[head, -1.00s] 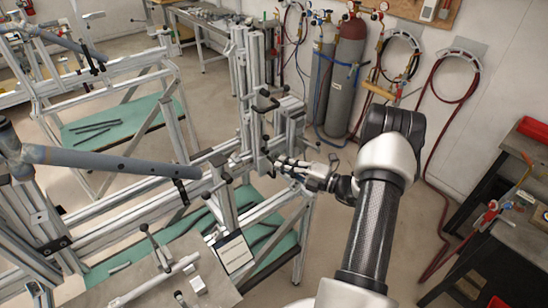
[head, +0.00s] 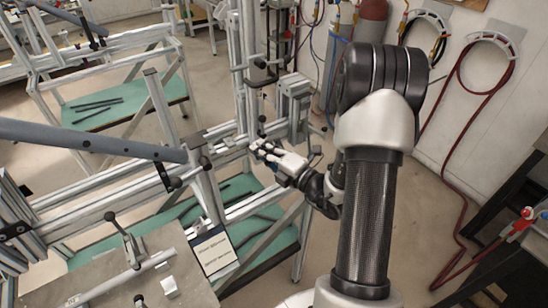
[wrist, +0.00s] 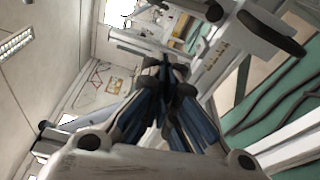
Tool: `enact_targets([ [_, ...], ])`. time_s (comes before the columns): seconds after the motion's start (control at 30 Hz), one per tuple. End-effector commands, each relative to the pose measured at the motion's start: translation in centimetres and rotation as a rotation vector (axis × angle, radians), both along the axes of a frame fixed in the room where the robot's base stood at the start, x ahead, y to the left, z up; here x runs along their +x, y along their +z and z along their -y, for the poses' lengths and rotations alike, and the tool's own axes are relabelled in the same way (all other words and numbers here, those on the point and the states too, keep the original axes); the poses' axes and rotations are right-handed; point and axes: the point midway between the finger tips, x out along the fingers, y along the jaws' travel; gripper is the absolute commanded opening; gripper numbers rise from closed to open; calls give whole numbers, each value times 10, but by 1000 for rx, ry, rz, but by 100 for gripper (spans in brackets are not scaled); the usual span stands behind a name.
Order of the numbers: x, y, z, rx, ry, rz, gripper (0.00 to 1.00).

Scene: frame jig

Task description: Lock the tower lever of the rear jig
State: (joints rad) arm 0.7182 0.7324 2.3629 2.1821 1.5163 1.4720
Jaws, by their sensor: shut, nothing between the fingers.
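The rear jig's aluminium tower (head: 246,100) stands upright right of the jig's long rail in the head view. Dark handles and clamps sit on it, including one dark handle (head: 262,64) partway up; I cannot tell for sure which is the tower lever. My gripper (head: 262,147) is shut and empty, with its fingertips close beside the lower tower; contact cannot be told. In the wrist view my shut fingers (wrist: 165,72) point away from the camera. A pale bar with a black grip (wrist: 268,34) lies to their upper right, apart from them.
A grey-blue frame tube (head: 90,138) runs along the jig. A teal shelf (head: 190,212) with dark bars lies below. A metal plate (head: 120,270) with a small lever and a sign (head: 214,252) is in front. Gas cylinders and hoses (head: 462,80) line the wall.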

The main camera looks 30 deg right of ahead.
Motion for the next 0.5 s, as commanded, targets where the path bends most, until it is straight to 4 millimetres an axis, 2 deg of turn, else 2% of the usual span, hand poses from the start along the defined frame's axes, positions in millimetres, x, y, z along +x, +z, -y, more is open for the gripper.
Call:
enact_targets([
  [0.13, 31, -2, -9, -1, 4, 2, 0],
  [0.2, 35, 0, 5, -1, -4, 3, 0],
  [0.3, 41, 2, 17, -1, -3, 2, 0],
  [0.5, 47, 4, 28, 1, -1, 0, 0],
])
